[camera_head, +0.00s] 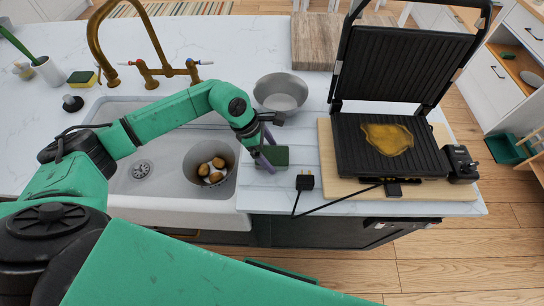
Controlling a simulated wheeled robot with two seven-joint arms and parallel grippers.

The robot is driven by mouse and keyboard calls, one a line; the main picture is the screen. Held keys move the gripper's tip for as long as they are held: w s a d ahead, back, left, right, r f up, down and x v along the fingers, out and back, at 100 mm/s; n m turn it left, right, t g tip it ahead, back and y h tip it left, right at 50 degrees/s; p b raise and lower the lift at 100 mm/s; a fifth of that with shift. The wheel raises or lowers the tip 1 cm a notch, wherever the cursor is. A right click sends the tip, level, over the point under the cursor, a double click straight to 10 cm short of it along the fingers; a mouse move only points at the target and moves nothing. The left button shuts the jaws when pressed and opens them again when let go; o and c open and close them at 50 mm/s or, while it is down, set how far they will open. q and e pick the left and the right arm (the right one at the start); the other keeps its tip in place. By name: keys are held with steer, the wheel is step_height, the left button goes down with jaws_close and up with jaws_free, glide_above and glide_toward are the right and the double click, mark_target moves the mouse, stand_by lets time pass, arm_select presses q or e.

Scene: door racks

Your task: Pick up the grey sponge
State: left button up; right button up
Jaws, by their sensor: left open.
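A small block with a dark green-grey top (276,155), which looks like the sponge, lies on the white counter just right of the sink. Its top looks more dark green than plain grey. My left gripper (265,150) reaches over from the left, with its purple-grey fingers at the block's left side. The gripper is open. The fingers partly cover the block's left edge, and I cannot tell whether they touch it. My right gripper is not in view.
A grey bowl (281,92) stands behind the gripper. The sink (150,197) at left holds a pot (190,163) with several brown and white items. An open grill (350,150) sits on a wooden board at right. A black plug (305,182) lies nearby. A yellow-green sponge (82,79) is far left.

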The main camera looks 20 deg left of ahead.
mark_target(270, 154)
arm_select(q)
steer(key=shift+f, duration=0.15)
stand_by(0.4)
steer(key=c, duration=1.2)
steer(key=shift+o, duration=0.2)
steer(key=shift+r, duration=0.5)
step_height(270, 154, up, 7)
steer(key=b, duration=0.2)
steer(key=shift+w+r+b, duration=0.1)
steer(key=shift+r+b, duration=0.05)
steer(key=shift+b, duration=0.25)
step_height(270, 154, up, 12)
steer(key=b, duration=0.2)
steer(key=shift+r, duration=0.15)
